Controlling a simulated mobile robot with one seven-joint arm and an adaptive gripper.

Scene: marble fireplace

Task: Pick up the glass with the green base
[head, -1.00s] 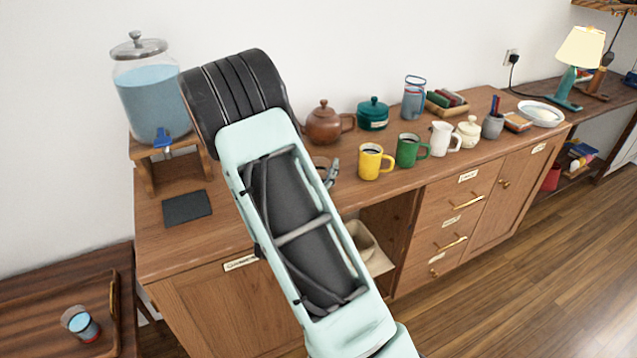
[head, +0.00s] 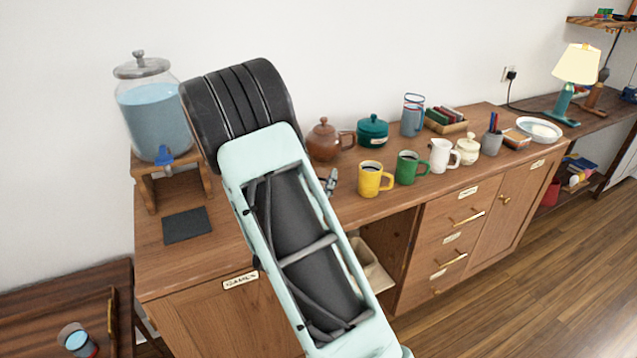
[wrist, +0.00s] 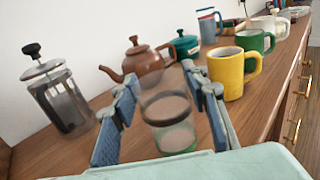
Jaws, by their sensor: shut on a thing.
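A clear glass with a dark rim band and a green base (wrist: 174,137) stands between the two blue-grey fingers of my gripper (wrist: 160,76) in the wrist view. The fingers are on either side of the glass and my gripper is shut on it. I cannot tell whether its base touches the cabinet top. In the head view only a fingertip of my gripper (head: 331,182) shows past my arm, left of the yellow mug; the glass is hidden there.
A yellow mug (head: 371,181), a green mug (head: 407,170) and a brown teapot (head: 323,141) are close by. A French press (wrist: 59,98) stands left in the wrist view. A drink dispenser (head: 155,120) is at the left. Another glass (head: 73,338) sits on the lower table.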

